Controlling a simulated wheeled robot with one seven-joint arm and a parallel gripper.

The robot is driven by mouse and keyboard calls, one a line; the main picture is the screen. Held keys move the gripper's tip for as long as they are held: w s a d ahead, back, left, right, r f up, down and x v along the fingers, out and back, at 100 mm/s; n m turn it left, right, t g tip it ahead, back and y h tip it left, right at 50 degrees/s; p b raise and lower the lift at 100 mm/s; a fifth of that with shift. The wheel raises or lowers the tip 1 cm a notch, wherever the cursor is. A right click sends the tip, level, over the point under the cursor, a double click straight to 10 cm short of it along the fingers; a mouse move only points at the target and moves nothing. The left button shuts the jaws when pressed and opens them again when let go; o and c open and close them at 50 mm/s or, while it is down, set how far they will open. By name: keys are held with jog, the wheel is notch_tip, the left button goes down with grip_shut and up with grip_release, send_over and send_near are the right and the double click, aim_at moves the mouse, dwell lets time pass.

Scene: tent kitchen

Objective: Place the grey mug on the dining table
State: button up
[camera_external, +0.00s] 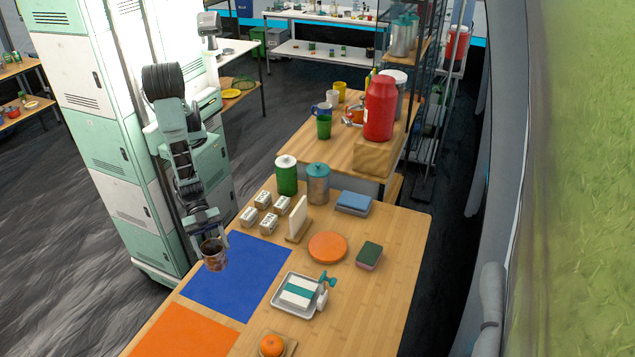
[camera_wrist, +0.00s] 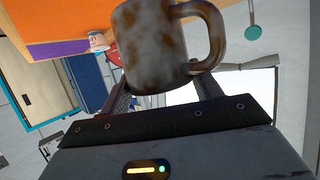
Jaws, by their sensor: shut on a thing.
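The grey mug (camera_wrist: 155,45), mottled with brown stains, fills the upper middle of the wrist view, its handle to the right. My gripper (camera_wrist: 158,85) is shut on it. In the external view the mug (camera_external: 214,257) looks dark and brownish, hanging at the end of my gripper (camera_external: 210,236). It overlaps the upper left edge of the blue mat on the wooden table (camera_external: 370,300), which I take as the dining table. How high the mug is above the surface, I cannot tell.
The blue mat (camera_external: 238,275) and an orange mat (camera_external: 185,334) lie along the table's left side. A tray with a white and teal block (camera_external: 297,292), an orange disc (camera_external: 328,246), a sponge (camera_external: 369,255) and jars (camera_external: 286,176) stand elsewhere. The blue mat's middle is clear.

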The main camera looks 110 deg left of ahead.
notch_tip(320, 180, down, 10)
jog(key=shift+r, duration=0.2)
dwell(0.4)
jog(key=shift+f, duration=0.25)
jog(key=o, duration=1)
jog(key=shift+r, duration=0.1)
jog(key=shift+r, duration=0.1)
